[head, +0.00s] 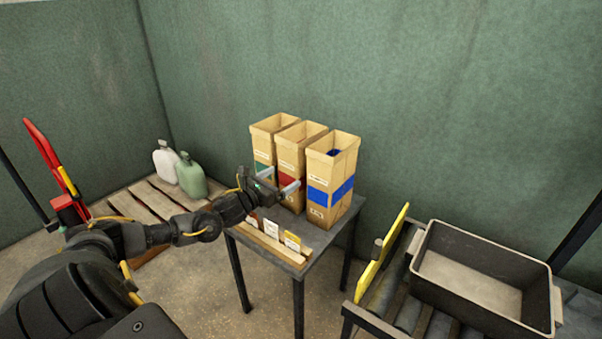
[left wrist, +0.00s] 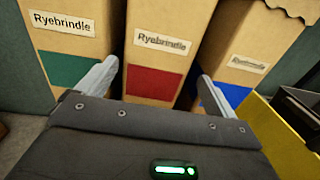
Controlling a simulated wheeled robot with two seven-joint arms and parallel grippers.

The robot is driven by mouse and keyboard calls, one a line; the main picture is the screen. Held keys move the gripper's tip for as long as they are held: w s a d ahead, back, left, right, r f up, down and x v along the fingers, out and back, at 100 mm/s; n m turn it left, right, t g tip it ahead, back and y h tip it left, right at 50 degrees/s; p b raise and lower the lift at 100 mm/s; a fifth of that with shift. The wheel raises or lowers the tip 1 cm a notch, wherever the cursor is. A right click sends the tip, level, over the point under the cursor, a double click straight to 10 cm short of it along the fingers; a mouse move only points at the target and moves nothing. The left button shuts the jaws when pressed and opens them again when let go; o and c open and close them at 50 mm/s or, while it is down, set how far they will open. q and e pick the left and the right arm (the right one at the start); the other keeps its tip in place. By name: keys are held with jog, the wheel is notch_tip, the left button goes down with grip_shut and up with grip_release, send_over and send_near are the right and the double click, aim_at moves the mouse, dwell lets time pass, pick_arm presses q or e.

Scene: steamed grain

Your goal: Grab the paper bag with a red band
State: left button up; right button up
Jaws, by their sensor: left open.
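Three tall tan paper bags stand in a row on a small dark table (head: 318,240). The middle bag (head: 297,154) has a red band; in the left wrist view its red patch (left wrist: 154,84) shows below a "Ryebrindle" label. The left bag (head: 269,131) has a green band and the right bag (head: 331,171) a blue band. My left gripper (head: 282,187) is open in front of the bags. In the left wrist view its fingers (left wrist: 155,80) stand on either side of the red-band bag's front, with the bag centred between them. I cannot tell whether they touch it. My right gripper is out of view.
Small cards (head: 292,241) stand in a wooden strip along the table's front edge. A grey bin (head: 480,250) sits on rollers at the right, beside a yellow plate (head: 382,252). Two jugs (head: 190,176) stand on a wooden pallet at the left.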

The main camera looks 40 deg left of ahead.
aim_at(302, 168)
pick_arm(q)
jog(key=shift+w+f, duration=0.2)
jog(key=shift+w, duration=3.7)
jog(key=c, duration=1)
jog(key=shift+c, duration=0.5)
jog(key=shift+r, duration=0.15)
